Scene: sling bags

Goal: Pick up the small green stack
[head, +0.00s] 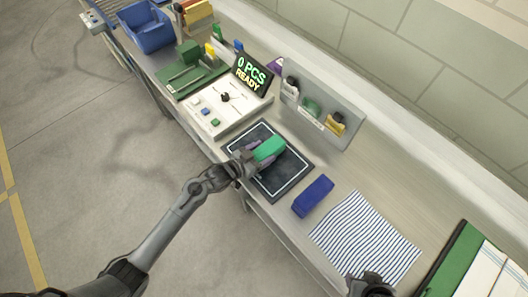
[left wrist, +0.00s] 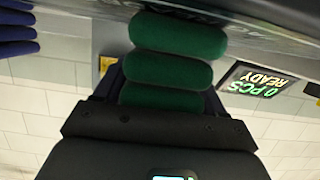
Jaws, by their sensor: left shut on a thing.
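The small green stack (head: 270,148) is over the dark mat (head: 286,181) with a white outline, near the mat's upper right part. My left gripper (head: 250,158) reaches in from the left and is shut on it. In the left wrist view the green stack (left wrist: 172,70) shows as rounded, soft-looking layers between the jaws. Whether it touches the mat or hangs just above it I cannot tell. My right gripper (head: 371,287) is at the bottom edge, partly cut off, and its fingers are unclear.
A blue folded stack (head: 313,195) and a striped cloth (head: 366,238) lie right of the mat. A white panel (head: 228,108), a lit sign (head: 252,74) and a grey rack (head: 322,105) stand behind. A blue bin (head: 146,28) is at the far left.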

